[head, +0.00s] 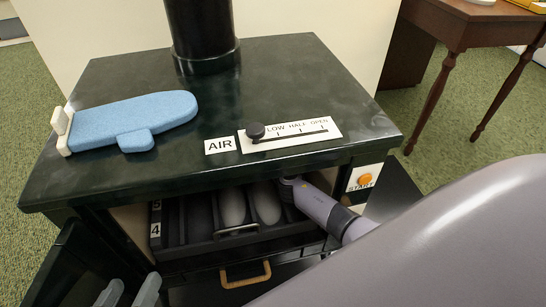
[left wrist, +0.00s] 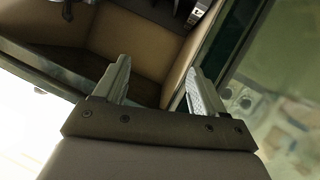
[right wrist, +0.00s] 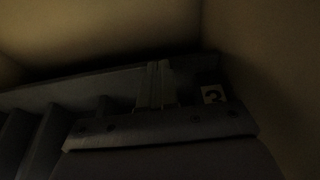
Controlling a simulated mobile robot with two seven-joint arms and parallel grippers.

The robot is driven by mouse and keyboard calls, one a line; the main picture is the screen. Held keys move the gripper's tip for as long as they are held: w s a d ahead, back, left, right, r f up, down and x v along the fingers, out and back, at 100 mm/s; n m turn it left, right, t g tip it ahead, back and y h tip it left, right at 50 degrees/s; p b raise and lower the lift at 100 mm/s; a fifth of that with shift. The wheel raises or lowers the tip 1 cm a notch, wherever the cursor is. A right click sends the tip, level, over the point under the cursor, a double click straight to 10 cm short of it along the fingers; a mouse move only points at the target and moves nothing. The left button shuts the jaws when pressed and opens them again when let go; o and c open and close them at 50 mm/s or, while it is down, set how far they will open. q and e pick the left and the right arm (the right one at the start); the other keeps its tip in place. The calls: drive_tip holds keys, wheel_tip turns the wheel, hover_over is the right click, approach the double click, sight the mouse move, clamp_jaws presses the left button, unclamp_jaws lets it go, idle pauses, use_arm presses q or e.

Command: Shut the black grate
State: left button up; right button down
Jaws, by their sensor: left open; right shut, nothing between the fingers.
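The black grate (head: 190,246) is a dark slotted rack inside the open front of the dark green stove (head: 120,185). Several grey rounded pieces (head: 232,207) lie in its slots, and a metal handle (head: 236,230) is on its front. Labels 5 and 4 show at its left. My left gripper (head: 127,290) is open and empty, low at the left before the stove opening; the left wrist view shows its spread fingers (left wrist: 158,85). My right arm reaches into the opening at the right. Its gripper (right wrist: 155,85) is shut and empty, near dark slots and a label 3 (right wrist: 212,94); the head view hides its fingertips.
A black door panel (head: 70,265) stands open at the left. A wooden handle (head: 246,275) is below the grate. On top are a blue board (head: 135,118), an AIR slider (head: 290,134) and a stovepipe (head: 203,35). An orange START button (head: 365,180) is at the right.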

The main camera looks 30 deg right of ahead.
use_arm(q)
drive_tip(key=shift+d+r, duration=0.15)
drive_tip(key=shift+r, duration=0.05)
use_arm(e)
drive_tip(key=shift+w+d+r, duration=0.15)
drive_tip(key=shift+d+r, duration=0.05)
drive_tip(key=shift+d, duration=0.15)
use_arm(q)
drive_tip(key=shift+r, duration=0.1)
drive_tip(key=a+p, duration=0.1)
drive_tip(key=a+y+p, duration=0.1)
drive_tip(key=p, duration=0.1)
drive_tip(key=s+a+y+p, duration=0.1)
drive_tip(key=shift+a+r+m, duration=0.25)
drive_tip(key=shift+r+m, duration=0.1)
drive_tip(key=shift+m, duration=0.05)
use_arm(e)
drive_tip(key=v, duration=0.7)
drive_tip(key=shift+s+a, duration=0.25)
drive_tip(key=shift+a, duration=0.1)
drive_tip(key=shift+s+f, duration=0.1)
drive_tip(key=shift+f, duration=0.1)
